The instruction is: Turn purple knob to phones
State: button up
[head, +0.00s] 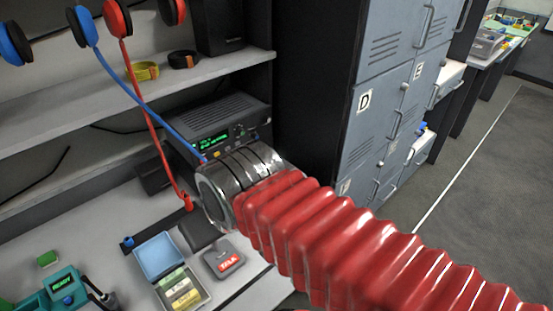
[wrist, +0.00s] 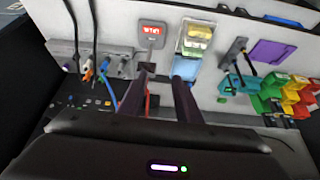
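A dark radio unit (head: 225,125) with a green lit display sits under the shelf in the head view. Its small front controls are partly hidden by my arm, and I cannot make out a purple knob there. In the wrist view a small purple spot (wrist: 68,67) shows at the left end of a grey box with plugs (wrist: 118,65); I cannot tell whether it is the knob. No "phones" label is readable. My gripper (wrist: 165,70) has its two dark fingers apart with nothing held between them. In the head view the gripper is mostly hidden by my arm.
Blue and red headphones (head: 117,18) hang above, their cords crossing before the radio. A grey device with a red display (head: 225,261) and an open blue-lidded case (head: 160,255) lie on the bench. Grey lockers (head: 385,80) stand to the right.

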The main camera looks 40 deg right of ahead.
jog(key=shift+o, duration=0.6)
jog(key=w+d+m+h, duration=0.1)
jog(key=w+d+m, duration=0.1)
jog(key=w+d, duration=1.2)
jog(key=w+d+f+m, duration=0.1)
jog(key=w+d+f, duration=0.2)
jog(key=d, duration=0.8)
jog(key=w+d+f+m+g, duration=0.1)
jog(key=w+d+f, duration=0.2)
jog(key=d, duration=0.7)
jog(key=shift+w+d+f+h, duration=0.2)
jog(key=shift+d+f+h, duration=0.15)
jog(key=shift+f, duration=0.35)
jog(key=x, duration=1.3)
jog(key=shift+s+f, duration=0.1)
jog(key=shift+f, duration=0.4)
jog(key=shift+c, duration=0.5)
